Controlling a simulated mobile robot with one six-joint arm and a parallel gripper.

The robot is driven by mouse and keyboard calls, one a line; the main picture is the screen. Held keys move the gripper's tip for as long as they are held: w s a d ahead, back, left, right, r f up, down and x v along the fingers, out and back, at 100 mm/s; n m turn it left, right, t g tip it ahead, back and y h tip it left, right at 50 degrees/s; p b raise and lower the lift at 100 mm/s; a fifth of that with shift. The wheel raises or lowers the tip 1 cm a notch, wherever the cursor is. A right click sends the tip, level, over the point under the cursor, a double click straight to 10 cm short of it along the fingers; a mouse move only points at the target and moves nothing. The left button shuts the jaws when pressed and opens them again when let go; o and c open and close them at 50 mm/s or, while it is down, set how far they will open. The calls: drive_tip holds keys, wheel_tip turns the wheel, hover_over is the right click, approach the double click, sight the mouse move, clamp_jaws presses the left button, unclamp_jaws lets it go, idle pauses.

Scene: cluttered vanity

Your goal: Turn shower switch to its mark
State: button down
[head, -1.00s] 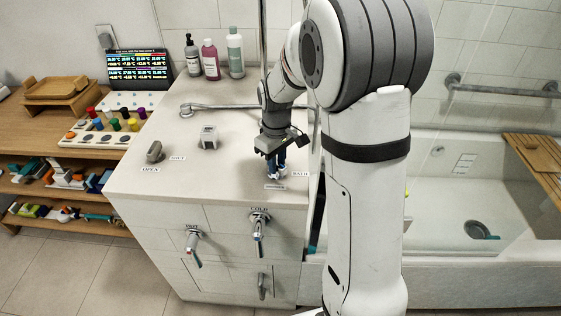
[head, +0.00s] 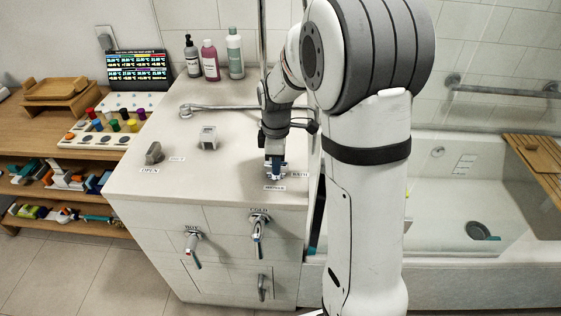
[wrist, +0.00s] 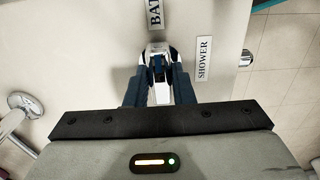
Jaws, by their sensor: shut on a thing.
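The shower switch (head: 275,176) is a small white and chrome knob on the counter top, near its front right edge. My gripper (head: 275,163) is over it from above, with blue fingers shut on its sides. In the wrist view the switch (wrist: 158,78) sits between the two fingertips (wrist: 158,88). The BATH label (wrist: 154,12) lies beyond it at the top, and the SHOWER label (wrist: 204,60) lies to its right. In the head view SHOWER (head: 275,187) is in front of the switch. My fingers hide part of the switch, so I cannot tell exactly where it points.
A grey knob (head: 154,153) and a white square fixture (head: 208,138) stand left on the counter. A chrome spout (head: 220,107) lies behind. Bottles (head: 235,53) stand at the back. HOT (head: 192,241) and COLD (head: 259,229) handles stick out of the front.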

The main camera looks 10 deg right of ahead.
drive_tip(key=shift+s+a+f, duration=0.1)
drive_tip(key=shift+s+f, duration=0.1)
idle(0.3)
drive_tip(key=c, duration=1.5)
unclamp_jaws()
drive_tip(key=shift+o, duration=1.3)
drive_tip(key=shift+r, duration=0.1)
drive_tip(key=shift+r, duration=0.1)
drive_tip(key=shift+w+r, duration=0.1)
drive_tip(key=shift+r, duration=0.1)
wheel_tip(320, 180, up, 7)
drive_tip(key=shift+r, duration=0.15)
